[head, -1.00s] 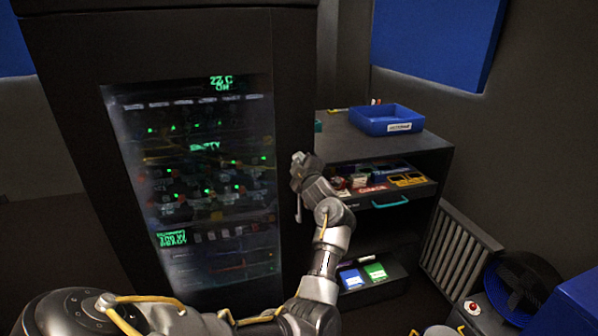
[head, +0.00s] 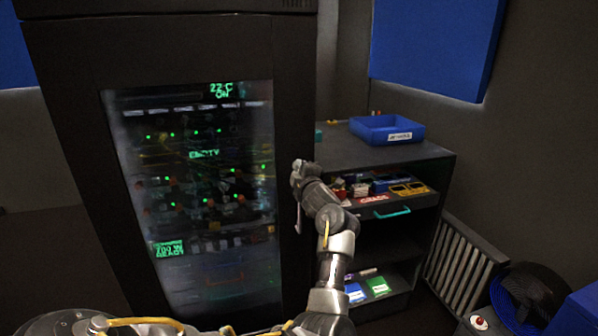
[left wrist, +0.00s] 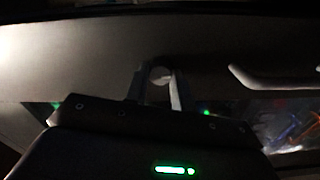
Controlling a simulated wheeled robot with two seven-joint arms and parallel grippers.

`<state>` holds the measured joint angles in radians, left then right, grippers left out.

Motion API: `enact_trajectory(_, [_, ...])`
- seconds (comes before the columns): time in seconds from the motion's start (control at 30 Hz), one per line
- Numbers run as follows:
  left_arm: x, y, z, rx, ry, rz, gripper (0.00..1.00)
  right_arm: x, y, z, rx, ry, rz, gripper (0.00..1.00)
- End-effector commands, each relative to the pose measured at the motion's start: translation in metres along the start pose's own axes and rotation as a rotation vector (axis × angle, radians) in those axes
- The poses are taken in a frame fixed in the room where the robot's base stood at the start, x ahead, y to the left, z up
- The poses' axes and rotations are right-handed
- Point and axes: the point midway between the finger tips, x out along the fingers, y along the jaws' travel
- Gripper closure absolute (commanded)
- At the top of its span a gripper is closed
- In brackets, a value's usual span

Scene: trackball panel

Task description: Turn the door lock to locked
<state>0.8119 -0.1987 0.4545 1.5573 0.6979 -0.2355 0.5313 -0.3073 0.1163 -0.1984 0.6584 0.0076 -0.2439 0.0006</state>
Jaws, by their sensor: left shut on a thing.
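The tall dark cabinet (head: 292,110) has a glass door (head: 190,180) on the left of the head view. My left gripper (head: 298,170) is at the right edge of that door. In the left wrist view, the fingers of my left gripper (left wrist: 160,80) are on either side of a small round pale piece, the door lock (left wrist: 160,73), and are shut on it. The lock's turn angle cannot be told; in the head view the gripper hides it. A pale door handle (left wrist: 275,78) runs to the right of the fingers. My right gripper is out of view.
A dark shelf unit (head: 430,165) stands close to the right of the cabinet, with a blue bin (head: 386,128) on top and a drawer with a teal handle (head: 392,213). A radiator (head: 462,255) and a fan (head: 528,297) are at the lower right.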

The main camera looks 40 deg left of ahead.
Motion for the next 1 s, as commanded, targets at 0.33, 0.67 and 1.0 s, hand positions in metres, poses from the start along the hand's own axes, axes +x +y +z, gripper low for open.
enact_trajectory(0.33, [0.000,0.000,0.000,0.000,-0.001,0.000,0.54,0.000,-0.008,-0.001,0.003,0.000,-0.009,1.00])
enact_trajectory(0.67, [0.000,0.001,-0.001,0.009,0.000,0.000,0.54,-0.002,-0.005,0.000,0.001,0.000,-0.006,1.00])
enact_trajectory(1.0, [0.001,0.010,-0.003,0.335,-0.001,0.000,0.54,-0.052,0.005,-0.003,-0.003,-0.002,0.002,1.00])
